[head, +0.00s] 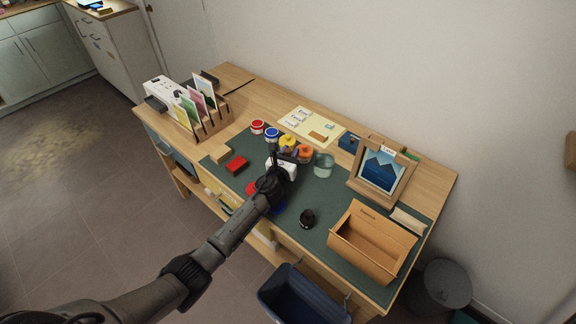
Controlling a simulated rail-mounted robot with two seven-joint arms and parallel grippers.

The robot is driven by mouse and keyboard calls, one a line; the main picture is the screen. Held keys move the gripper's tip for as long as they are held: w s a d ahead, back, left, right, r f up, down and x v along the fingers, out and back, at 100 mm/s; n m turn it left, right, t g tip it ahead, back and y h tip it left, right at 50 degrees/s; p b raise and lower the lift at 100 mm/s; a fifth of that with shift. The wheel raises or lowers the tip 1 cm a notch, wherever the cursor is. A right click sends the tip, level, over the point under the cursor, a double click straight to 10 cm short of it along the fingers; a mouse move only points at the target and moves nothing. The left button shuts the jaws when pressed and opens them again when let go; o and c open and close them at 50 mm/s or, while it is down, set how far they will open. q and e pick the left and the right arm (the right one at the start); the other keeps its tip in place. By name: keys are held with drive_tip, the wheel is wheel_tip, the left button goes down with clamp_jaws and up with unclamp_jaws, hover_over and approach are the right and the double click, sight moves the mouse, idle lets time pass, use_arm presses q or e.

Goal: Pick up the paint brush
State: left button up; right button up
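My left arm reaches in from the lower left, and my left gripper (290,158) is over the middle of the green mat (318,194) on the wooden desk (425,184). Its fingers are small and dark, close to the yellow and orange paint jars, so I cannot tell whether they are open or shut or hold anything. I cannot make out the paint brush; it may be hidden by my gripper or too small to see. A clear cup (323,164) stands just right of the gripper. My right gripper is not in view.
Red (257,127), blue (272,134), yellow (288,142) and orange (305,153) jars stand behind the gripper. A red block (237,164) lies left, a dark round item (307,218) in front.

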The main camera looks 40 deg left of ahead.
use_arm(q)
clamp_jaws()
